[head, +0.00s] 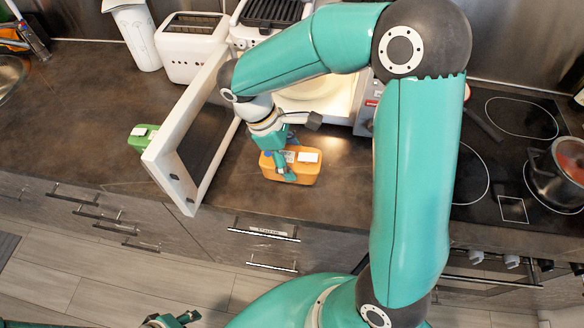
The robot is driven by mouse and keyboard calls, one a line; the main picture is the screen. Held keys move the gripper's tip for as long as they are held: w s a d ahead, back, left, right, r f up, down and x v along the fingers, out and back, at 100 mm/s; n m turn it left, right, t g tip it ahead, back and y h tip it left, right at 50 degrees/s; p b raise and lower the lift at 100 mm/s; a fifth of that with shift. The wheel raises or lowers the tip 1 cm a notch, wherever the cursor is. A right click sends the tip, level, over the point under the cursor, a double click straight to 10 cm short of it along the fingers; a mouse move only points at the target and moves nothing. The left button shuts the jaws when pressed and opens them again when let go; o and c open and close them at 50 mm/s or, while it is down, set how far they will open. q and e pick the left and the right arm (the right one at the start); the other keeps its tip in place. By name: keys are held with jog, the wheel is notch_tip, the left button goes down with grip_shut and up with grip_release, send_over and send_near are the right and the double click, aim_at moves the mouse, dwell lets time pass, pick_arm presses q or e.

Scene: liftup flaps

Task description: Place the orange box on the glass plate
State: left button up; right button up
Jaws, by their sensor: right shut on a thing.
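The orange box (309,172) sits on or just above the dark countertop, in front of the lit opening of a white microwave (337,108). My right gripper (290,168) reaches down onto the box from above and is shut on it. The microwave door (163,159) stands open to the left of the box.
A green box (139,136) lies left of the open door. A toaster (190,47) and paper roll (136,36) stand at the back. A cooktop (505,155) with a pot (562,172) is at right. The left counter has free room.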

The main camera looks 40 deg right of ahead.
jog(key=shift+f, duration=2.65)
jog(key=shift+f, duration=0.1)
jog(key=o, duration=1.5)
jog(key=shift+c, duration=0.2)
